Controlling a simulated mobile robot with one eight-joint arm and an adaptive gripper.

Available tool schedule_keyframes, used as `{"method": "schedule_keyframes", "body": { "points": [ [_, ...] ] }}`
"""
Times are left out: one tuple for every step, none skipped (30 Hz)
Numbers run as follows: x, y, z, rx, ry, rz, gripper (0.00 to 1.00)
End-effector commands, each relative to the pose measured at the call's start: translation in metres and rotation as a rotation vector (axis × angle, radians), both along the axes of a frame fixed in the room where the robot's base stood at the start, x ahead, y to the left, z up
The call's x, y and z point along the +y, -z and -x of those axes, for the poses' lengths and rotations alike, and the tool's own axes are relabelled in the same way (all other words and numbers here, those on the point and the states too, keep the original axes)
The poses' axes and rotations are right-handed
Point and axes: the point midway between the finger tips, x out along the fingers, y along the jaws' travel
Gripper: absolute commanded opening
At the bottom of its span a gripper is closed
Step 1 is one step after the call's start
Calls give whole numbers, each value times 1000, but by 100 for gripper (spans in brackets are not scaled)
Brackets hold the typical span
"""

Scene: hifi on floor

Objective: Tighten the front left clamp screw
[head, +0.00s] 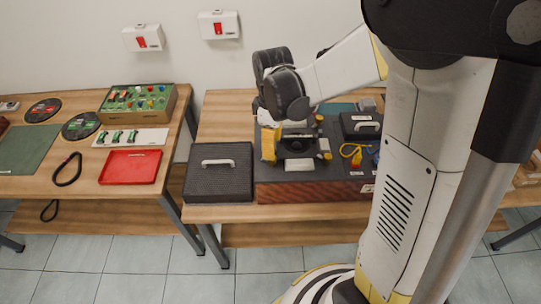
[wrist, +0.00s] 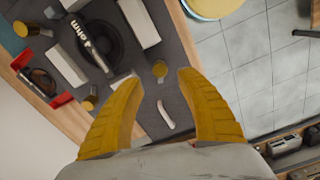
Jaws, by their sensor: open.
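In the wrist view, the front left clamp screw (wrist: 160,69) is a small brass-yellow knob at the edge of the dark fixture. My gripper (wrist: 159,80) is open and empty, with its two ridged yellow fingers on either side of the knob in the picture. Whether they are level with it or above it I cannot tell. Other brass knobs sit at the back left (wrist: 88,103) and back right (wrist: 20,28). In the head view, my gripper (head: 269,146) hangs over the left side of the fixture (head: 300,178) and hides the front left screw.
A black ribbed case (head: 218,182) with a white handle stands left of the fixture. A yellow cable (head: 352,152) and another handled black case (head: 361,125) lie to its right. The left table holds a red tray (head: 131,166) and a green switch panel (head: 139,100).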

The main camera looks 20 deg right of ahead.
Motion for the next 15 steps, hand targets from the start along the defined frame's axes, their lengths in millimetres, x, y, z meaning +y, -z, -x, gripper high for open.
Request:
{"method": "schedule_keyframes", "body": {
  "points": [
    [0, 15, 0, 0, 0, 0, 45],
    [0, 21, 0, 0, 1, 0, 45],
    [0, 29, 0, -1, 1, 1, 45],
    [0, 34, -1, -1, 1, 1, 45],
    [0, 39, 0, -1, 1, 1, 45],
    [0, 45, 0, -1, 1, 0, 45],
    [0, 49, -1, -1, 1, 0, 45],
    [0, 52, 0, -1, 1, 0, 45],
    [0, 56, 0, -1, 1, 0, 45],
    [0, 58, 0, -1, 2, 0, 45],
    [0, 60, 0, -1, 2, 0, 45],
    [0, 62, 0, -1, 2, 0, 45],
    [0, 63, 0, -1, 2, 0, 45],
    [0, 64, 0, -1, 2, 0, 45],
    [0, 64, 0, -1, 2, 0, 45]
  ]
}}
